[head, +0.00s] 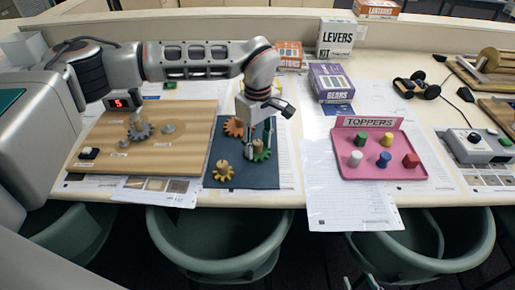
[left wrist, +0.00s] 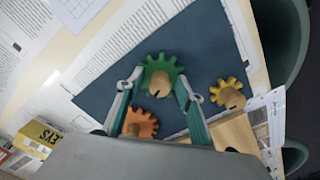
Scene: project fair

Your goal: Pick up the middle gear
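Three toothed gears with tan knobs lie on a dark blue mat (head: 265,180): an orange one (head: 234,127) at the back, a green one (head: 261,154) at the right, and a yellow one (head: 223,171) at the front left. In the left wrist view the green gear (left wrist: 163,63) is between the orange gear (left wrist: 139,121) and the yellow gear (left wrist: 229,93). My left gripper (head: 257,146) points down over the green gear. Its fingers are apart on either side of the gear's knob (left wrist: 159,84), with gaps visible. My right gripper is out of view.
A wooden board (head: 190,143) with a grey gear (head: 139,130) is left of the mat. A pink toppers tray (head: 352,172) with several colored pegs is at the right. Boxes, including a purple gears box (head: 331,82), stand behind. Green chairs (head: 220,245) line the table's front edge.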

